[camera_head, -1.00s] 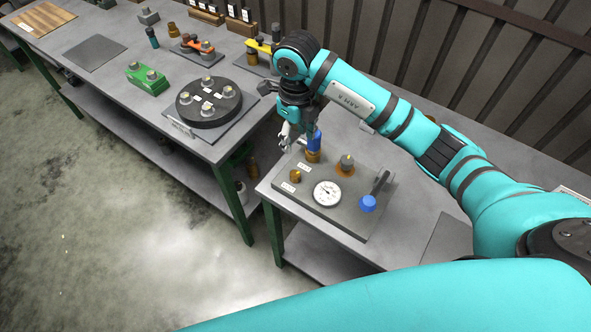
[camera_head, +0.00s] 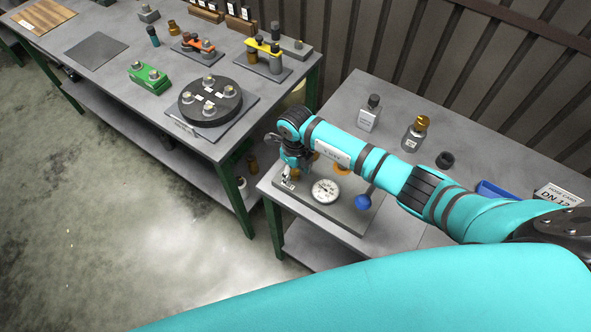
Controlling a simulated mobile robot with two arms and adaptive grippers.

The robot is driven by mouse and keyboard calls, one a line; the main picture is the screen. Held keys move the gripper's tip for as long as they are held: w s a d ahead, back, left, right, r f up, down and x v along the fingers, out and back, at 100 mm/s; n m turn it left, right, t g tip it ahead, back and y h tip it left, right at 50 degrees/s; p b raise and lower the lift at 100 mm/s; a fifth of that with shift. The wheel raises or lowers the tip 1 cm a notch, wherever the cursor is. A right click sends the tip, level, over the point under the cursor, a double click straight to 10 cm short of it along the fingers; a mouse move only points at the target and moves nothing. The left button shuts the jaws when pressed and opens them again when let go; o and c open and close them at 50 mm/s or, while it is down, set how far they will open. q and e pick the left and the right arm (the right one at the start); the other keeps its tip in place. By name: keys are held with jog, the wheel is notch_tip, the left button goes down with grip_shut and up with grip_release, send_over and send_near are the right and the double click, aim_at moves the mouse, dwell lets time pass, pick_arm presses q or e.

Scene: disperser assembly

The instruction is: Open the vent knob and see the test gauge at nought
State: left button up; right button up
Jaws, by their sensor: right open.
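The test plate (camera_head: 330,218) lies on the right bench. It carries the white round gauge (camera_head: 326,190), whose needle is too small to read for certain. A blue knob (camera_head: 363,202) sits on the plate's right side. Brass fittings (camera_head: 341,169) show beside my arm, partly hidden. I cannot tell for certain which part is the vent knob. My right gripper (camera_head: 289,180) is open and points down at the plate's left corner, beside the gauge, where a small brass knob is largely hidden by it. Contact cannot be made out. My left gripper is out of view.
Behind my arm on the right bench stand a grey bottle (camera_head: 369,113), a bottle with a brass top (camera_head: 415,133) and a black cap (camera_head: 445,160). The left bench holds a black round fixture (camera_head: 210,120) and a green block (camera_head: 149,80). A gap separates the benches.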

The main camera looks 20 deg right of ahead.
grip_shut()
dwell(0.3)
